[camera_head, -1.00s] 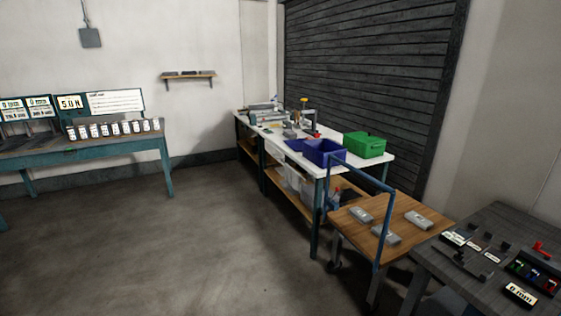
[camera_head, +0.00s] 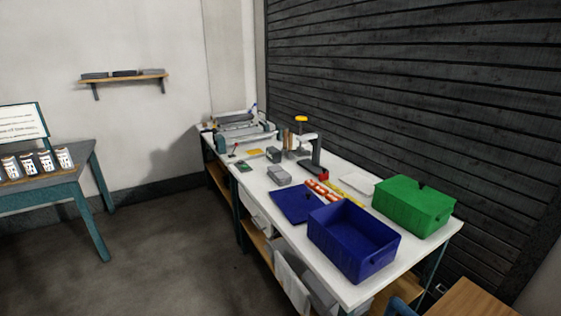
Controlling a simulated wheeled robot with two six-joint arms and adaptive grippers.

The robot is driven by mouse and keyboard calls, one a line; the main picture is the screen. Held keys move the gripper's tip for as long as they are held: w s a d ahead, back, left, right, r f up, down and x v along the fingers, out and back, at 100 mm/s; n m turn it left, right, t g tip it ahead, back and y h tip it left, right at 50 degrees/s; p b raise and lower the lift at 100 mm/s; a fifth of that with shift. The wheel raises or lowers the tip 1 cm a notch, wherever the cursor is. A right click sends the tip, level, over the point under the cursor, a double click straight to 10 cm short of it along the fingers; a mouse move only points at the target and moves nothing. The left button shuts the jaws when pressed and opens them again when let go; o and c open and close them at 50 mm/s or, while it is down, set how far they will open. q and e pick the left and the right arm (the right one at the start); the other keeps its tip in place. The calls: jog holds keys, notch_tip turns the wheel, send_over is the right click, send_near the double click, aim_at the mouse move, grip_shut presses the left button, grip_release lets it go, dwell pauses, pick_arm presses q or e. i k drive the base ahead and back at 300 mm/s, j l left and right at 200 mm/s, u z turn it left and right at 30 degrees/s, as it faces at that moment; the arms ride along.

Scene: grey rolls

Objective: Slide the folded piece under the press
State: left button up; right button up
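A small bench press (camera_head: 314,148) with a yellow knob on top and a dark upright stands towards the back of the white workbench. A grey block (camera_head: 279,175) lies on the bench in front of the press, and a darker grey block (camera_head: 273,155) stands beyond it, left of the press. Both are apart from the press. I cannot tell which thing is the folded piece. Neither of my grippers is in view.
On the white bench (camera_head: 420,250) sit a blue bin (camera_head: 353,240), a green box (camera_head: 412,205), a blue mat (camera_head: 297,203) and red-and-white parts (camera_head: 323,191). A roller machine (camera_head: 242,130) is at its far end. Open floor (camera_head: 165,255) lies to the left.

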aim_at(282, 177)
jog(key=i, duration=0.2)
jog(key=z, duration=0.6)
jog(key=i+j+z, duration=0.25)
jog(key=j+z, duration=0.25)
jog(key=i+j+z, duration=0.2)
jog(key=j, duration=0.25)
jog(key=j+z, duration=0.25)
jog(key=i+j+z, duration=0.1)
jog(key=j+z, duration=0.15)
jog(key=j, duration=0.25)
